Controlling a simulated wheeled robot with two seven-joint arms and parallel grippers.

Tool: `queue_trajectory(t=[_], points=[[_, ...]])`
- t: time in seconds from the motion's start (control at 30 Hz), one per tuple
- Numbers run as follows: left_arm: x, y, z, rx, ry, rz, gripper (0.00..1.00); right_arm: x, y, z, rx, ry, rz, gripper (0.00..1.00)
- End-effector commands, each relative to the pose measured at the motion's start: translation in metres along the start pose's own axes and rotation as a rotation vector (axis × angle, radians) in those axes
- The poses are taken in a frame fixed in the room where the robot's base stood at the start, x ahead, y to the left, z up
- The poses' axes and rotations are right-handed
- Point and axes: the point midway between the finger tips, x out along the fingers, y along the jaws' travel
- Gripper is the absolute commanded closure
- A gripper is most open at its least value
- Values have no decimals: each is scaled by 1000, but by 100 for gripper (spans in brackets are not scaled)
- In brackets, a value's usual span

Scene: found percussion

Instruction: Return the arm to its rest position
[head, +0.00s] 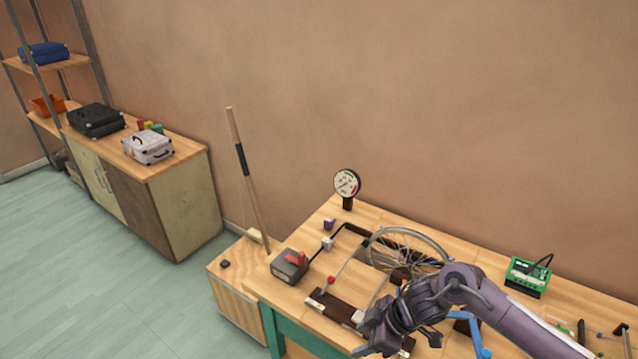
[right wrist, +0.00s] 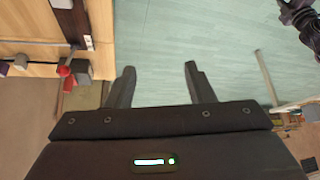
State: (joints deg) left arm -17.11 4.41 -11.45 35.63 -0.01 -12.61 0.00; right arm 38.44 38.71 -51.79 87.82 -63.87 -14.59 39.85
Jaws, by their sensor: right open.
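My right arm (head: 480,290) reaches in from the lower right over the workbench (head: 365,215). My right gripper (head: 368,348) is low in the head view, at the bench's front part. In the right wrist view the two fingers (right wrist: 160,84) are apart with nothing between them, only pale floor beyond. The bench edge lies left of the fingers in that view. I do not see my left gripper's jaws in either view; a dark jointed part shows at the top right of the right wrist view.
A spoked wheel (head: 408,250) stands on the bench close to my right arm. A grey box with a red part (head: 290,267), a dial gauge (head: 347,184) and a green device (head: 529,275) are also there. A stick (head: 247,175) leans beside it. Floor (head: 110,270) to the left is clear.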

Motion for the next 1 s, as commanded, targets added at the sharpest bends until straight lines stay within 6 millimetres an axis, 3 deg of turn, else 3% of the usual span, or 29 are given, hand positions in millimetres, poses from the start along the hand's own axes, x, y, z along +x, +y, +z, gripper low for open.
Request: queue_trajectory(t=[0.03,0.17,0.27,0.37,0.53,0.67,0.77,0.9,1.0], points=[[8,1,-1,0,2,1,64,18,1,5,29,26,3,52],[20,2,-2,-1,6,2,64,58,10,17,116,98,37,52],[31,2,0,0,4,2,64,94,16,38,205,144,75,52],[44,1,4,0,0,0,64,135,17,71,313,174,124,52],[66,-1,10,1,-6,-2,64,214,-6,164,533,154,226,52],[80,0,11,1,-6,-2,64,260,-46,241,676,80,289,52],[89,0,12,1,-6,-2,64,288,-89,297,769,4,325,52],[101,0,13,1,-6,-2,64,316,-163,370,879,-126,356,52],[108,0,14,1,-5,-2,64,328,-219,413,940,-222,367,52]])
